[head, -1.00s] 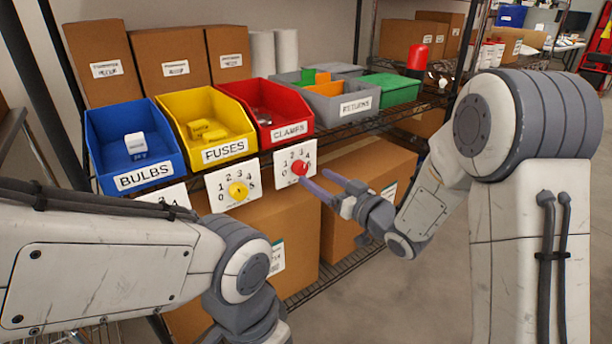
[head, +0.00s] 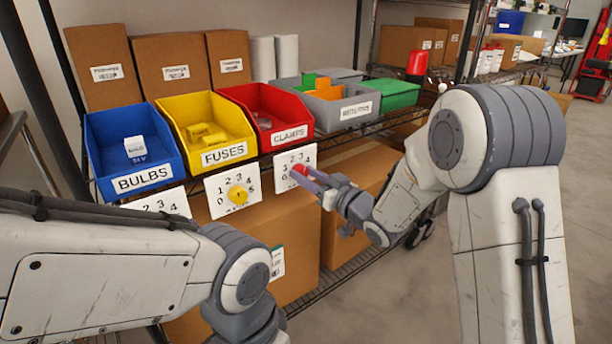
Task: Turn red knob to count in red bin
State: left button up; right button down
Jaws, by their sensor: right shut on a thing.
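The red bin (head: 283,129), labelled CLAMPS, sits on the shelf. I cannot count its contents from here; only a bit of something pale shows inside. Below it hangs a white dial card (head: 306,154) with numbers around the red knob (head: 297,169). My right gripper (head: 304,172) reaches in from the right and is shut on the red knob. Its fingers cover part of the knob and some numbers, so the pointer's setting is hidden. My left arm crosses the lower left; its gripper is out of view.
The yellow FUSES bin (head: 224,154) and blue BULBS bin (head: 142,179) stand to the left, each above a dial card; a yellow knob (head: 238,195) shows. A grey tote (head: 357,111) and green bin (head: 398,95) stand right. Cardboard boxes (head: 295,247) fill the lower shelf.

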jog(key=shift+n, duration=0.3)
jog(key=n+b, duration=0.2)
jog(key=n, duration=0.1)
jog(key=shift+s+a+f, duration=0.1)
jog(key=shift+n+h+b, duration=0.3)
jog(key=shift+n+b, duration=0.9)
jog(key=shift+n, duration=0.8)
jog(key=shift+a, duration=0.1)
jog(key=shift+c, duration=1.9)
grip_release()
